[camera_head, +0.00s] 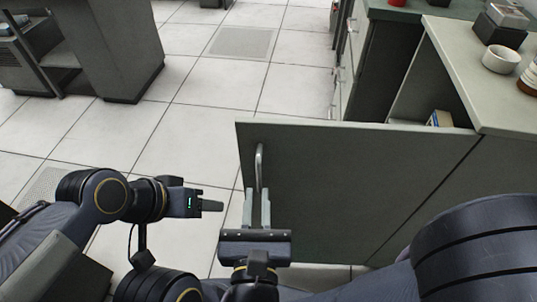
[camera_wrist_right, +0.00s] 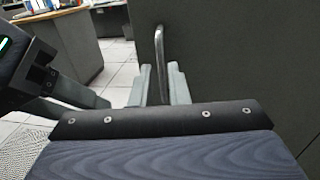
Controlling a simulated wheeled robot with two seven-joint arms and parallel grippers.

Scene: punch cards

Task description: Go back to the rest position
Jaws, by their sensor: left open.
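My right gripper (camera_head: 257,204) is at the metal handle (camera_head: 259,165) of the grey cabinet door (camera_head: 350,175). Its two pale fingers stand close together, one on each side of the handle's lower part, and seem shut on it. In the right wrist view, the handle (camera_wrist_right: 161,60) rises between the fingers of the right gripper (camera_wrist_right: 160,90). The door stands swung out from the cabinet. My left gripper (camera_head: 212,205) is open and empty, to the left of the door and close to the right gripper. It is seen from the side, so its finger gap is hidden.
The cabinet's counter (camera_head: 465,75) carries a white bowl (camera_head: 501,59) and a dark box-shaped item (camera_head: 500,27). A small box (camera_head: 440,118) shows inside the cabinet. A dark grey desk (camera_head: 110,50) stands at the upper left. The tiled floor (camera_head: 195,115) between is clear.

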